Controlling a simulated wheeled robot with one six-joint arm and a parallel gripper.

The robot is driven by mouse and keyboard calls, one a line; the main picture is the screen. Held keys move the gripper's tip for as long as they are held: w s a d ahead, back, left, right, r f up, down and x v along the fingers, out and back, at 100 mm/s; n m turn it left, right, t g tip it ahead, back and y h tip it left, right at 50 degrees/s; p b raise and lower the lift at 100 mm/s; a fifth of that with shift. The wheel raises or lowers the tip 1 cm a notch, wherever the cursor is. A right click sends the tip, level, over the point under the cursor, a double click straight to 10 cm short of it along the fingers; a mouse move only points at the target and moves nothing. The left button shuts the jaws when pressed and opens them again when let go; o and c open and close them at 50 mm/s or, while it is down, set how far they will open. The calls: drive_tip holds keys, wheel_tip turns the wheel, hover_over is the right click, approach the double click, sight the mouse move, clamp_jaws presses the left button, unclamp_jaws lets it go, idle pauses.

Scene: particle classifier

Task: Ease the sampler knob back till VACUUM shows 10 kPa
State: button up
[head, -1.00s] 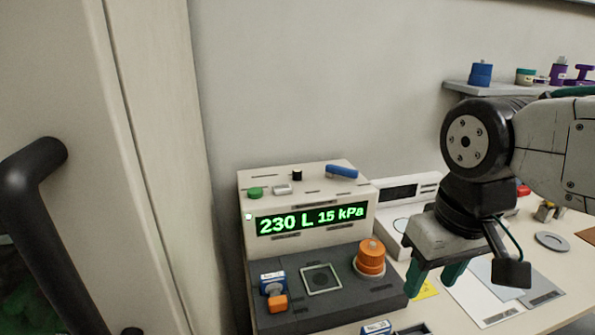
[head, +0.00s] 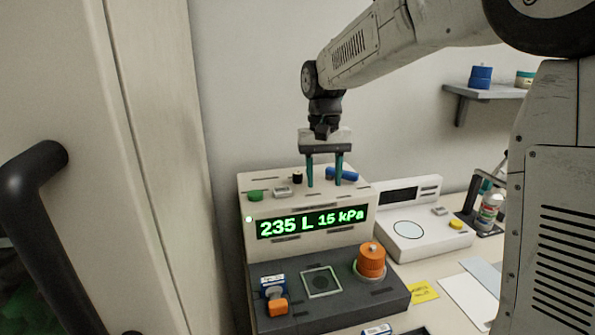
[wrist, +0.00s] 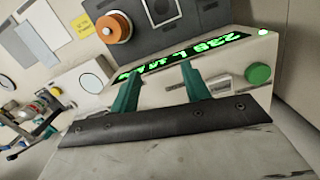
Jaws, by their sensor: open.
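The sampler (head: 345,200) is a cream console whose green display (head: 312,221) reads 235 L and 15 kPa. A stacked orange knob (head: 371,260) stands on the dark deck at its front right; it also shows in the wrist view (wrist: 114,27). On the sampler's top are a small black knob (head: 297,177) and a blue lever (head: 343,173). I cannot tell by label which is the sampler knob. My gripper (head: 324,184) is open and empty, pointing down at the sampler's top, close to the blue lever. In the wrist view its teal fingers (wrist: 162,72) stand apart before the display.
A green button (head: 255,196) is on the sampler's top left. The dark deck (head: 335,308) carries a square window and an orange-and-blue piece (head: 276,300). A white instrument (head: 430,243) stands to the right. A door handle (head: 30,190) is at left.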

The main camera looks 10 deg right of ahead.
drive_tip(key=m, duration=0.2)
hover_over(297, 173)
drive_tip(key=s, duration=0.2)
drive_tip(key=shift+d+f+t, duration=0.2)
drive_tip(key=shift+f+t, duration=0.1)
drive_tip(key=shift+m+t, duration=0.4)
drive_tip(key=shift+m, duration=0.3)
drive_tip(key=w+r, duration=0.2)
drive_tip(key=r, duration=0.1)
drive_tip(key=shift+w+a+r, duration=0.1)
drive_tip(key=shift+w+r, duration=0.15)
drive_tip(key=shift+s+f, duration=0.2)
wheel_tip(297, 173, down, 8)
drive_tip(key=shift+r, duration=0.15)
drive_tip(key=c, duration=1)
